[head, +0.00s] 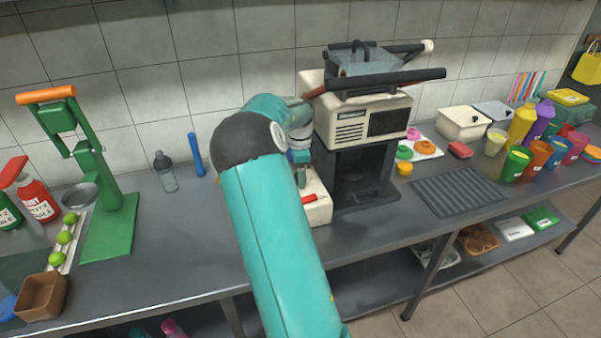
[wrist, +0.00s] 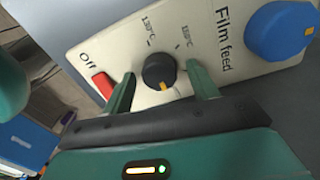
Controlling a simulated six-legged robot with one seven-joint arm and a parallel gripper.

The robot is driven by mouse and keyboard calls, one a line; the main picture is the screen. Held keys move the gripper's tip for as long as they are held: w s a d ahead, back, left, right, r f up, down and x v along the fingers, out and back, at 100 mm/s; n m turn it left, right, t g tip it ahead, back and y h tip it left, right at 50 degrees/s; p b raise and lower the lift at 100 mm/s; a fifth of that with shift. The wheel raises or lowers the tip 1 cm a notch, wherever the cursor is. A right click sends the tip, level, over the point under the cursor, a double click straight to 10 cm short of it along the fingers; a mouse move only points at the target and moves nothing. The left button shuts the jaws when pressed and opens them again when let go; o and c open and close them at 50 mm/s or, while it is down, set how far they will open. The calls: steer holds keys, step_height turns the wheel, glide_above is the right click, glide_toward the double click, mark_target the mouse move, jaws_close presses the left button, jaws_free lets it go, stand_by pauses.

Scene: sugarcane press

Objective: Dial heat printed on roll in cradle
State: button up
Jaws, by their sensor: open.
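The heat dial is a small black knob (wrist: 156,72) on a cream panel in the wrist view. Its yellow mark points down in the picture, away from the labels "130°C" and a second, hardly legible temperature above it. My gripper (wrist: 161,74) is open, with one green finger on each side of the knob. Contact cannot be told. In the head view my gripper (head: 301,178) is at the cream control box (head: 318,208) beside the press machine (head: 362,120). A printed roll in a cradle cannot be made out; dark bars (head: 390,82) lie on top of the machine.
A red switch (wrist: 103,86) by "Off" is close to the left finger. A blue "Film feed" knob (wrist: 283,30) is to the right. A green hand press (head: 105,210) stands left on the counter; a ribbed drain mat (head: 458,192) and several cups are right. The front counter is clear.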

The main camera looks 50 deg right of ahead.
step_height(320, 180, up, 3)
steer(key=shift+f, duration=0.1)
steer(key=s+a+r, duration=0.9)
steer(key=s+r, duration=0.1)
steer(key=shift+s, duration=0.3)
steer(key=shift+r, duration=0.1)
steer(key=shift+a, duration=0.15)
steer(key=s+a+r+n+t, duration=0.1)
steer(key=s+a+n+t, duration=0.1)
steer(key=a+n, duration=0.6)
steer(key=s+a+r+n+t, duration=0.2)
steer(key=s+a+n, duration=0.2)
steer(key=a+n, duration=0.5)
steer(key=s+a+r+n+t, duration=0.1)
steer(key=s+a+n+t, duration=0.1)
steer(key=a+n, duration=0.6)
steer(key=s+a, duration=0.1)
steer(key=a, duration=0.6)
steer(key=shift+r+n, duration=0.35)
steer(key=shift+n, duration=0.05)
